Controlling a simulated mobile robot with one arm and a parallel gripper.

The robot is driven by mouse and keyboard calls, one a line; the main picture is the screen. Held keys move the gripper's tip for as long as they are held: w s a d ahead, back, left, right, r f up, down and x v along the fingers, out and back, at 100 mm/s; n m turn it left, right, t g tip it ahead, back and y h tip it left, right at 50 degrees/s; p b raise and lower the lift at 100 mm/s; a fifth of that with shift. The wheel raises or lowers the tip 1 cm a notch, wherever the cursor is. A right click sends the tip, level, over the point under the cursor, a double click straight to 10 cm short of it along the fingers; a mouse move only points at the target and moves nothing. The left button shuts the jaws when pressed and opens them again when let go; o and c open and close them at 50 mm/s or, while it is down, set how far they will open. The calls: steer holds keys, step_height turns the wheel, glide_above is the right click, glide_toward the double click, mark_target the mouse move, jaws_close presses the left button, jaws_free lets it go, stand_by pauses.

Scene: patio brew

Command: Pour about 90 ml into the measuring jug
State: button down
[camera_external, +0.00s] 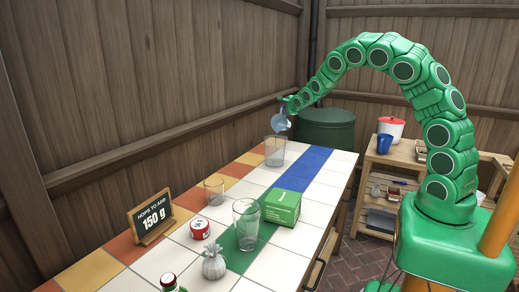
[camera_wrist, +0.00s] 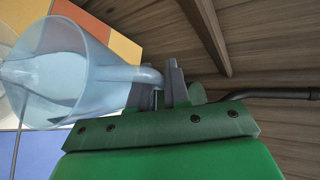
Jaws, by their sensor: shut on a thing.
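My gripper (camera_external: 291,103) is shut on the handle of a translucent blue pitcher (camera_external: 281,121), held above the far end of the tiled table. In the wrist view the pitcher (camera_wrist: 85,62) appears tilted, with its handle between my fingers (camera_wrist: 165,88). A paler patch shows inside it, perhaps liquid; I cannot make out a stream. A clear, wide vessel (camera_external: 275,152), which looks like the measuring jug, stands upright on the table just below the pitcher. Its markings and any contents are too small to tell.
A wooden fence borders the left. A side shelf holds a blue cup (camera_external: 384,143).

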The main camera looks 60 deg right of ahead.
mark_target(282, 119)
steer(key=shift+a+r+n+t+h, duration=0.3)
steer(key=shift+a+r, duration=0.15)
steer(key=shift+a, duration=0.2)
stand_by(0.7)
steer(key=shift+d, duration=0.1)
steer(key=shift+d+f, duration=0.15)
steer(key=shift+d, duration=0.15)
steer(key=shift+w+d+f+m+y, duration=0.1)
steer(key=shift+d+f+m+y, duration=0.45)
steer(key=shift+f+y, duration=0.3)
steer(key=shift+w+d+f+m+g+y, duration=0.15)
steer(key=shift+d+f+m+g+y, duration=0.15)
steer(key=shift+d+f+g, duration=0.25)
steer(key=shift+d+f+y, duration=0.1)
steer(key=shift+f+y, duration=0.15)
steer(key=shift+d+f+m+y+b, duration=0.2)
steer(key=shift+m+y+b, duration=0.1)
steer(key=shift+y, duration=0.1)
steer(key=shift+d, duration=0.2)
